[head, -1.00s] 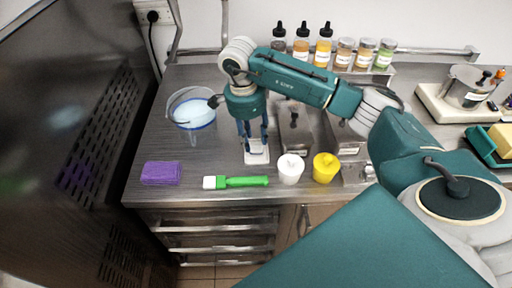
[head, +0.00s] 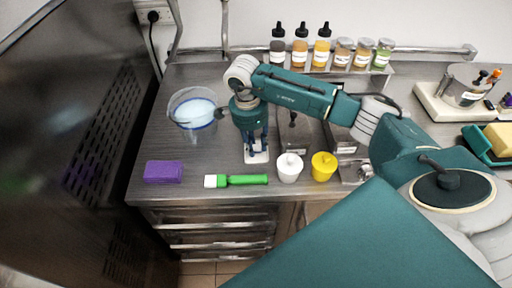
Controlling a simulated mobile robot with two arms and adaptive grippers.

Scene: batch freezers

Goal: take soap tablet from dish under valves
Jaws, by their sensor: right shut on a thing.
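A white dish (head: 250,158) lies on the steel counter, left of the white lidded cup. My right gripper (head: 256,152) points down over this dish. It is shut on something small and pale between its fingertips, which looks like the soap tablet. The fingers hide most of it, and I cannot tell whether it still touches the dish. My left gripper is not in view.
A white cup (head: 289,168) and a yellow cup (head: 324,167) stand close on the right. A green-handled brush (head: 240,180) and a purple sponge (head: 163,171) lie in front and left. A clear bucket (head: 193,113) stands behind left. Bottles (head: 300,48) line the back.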

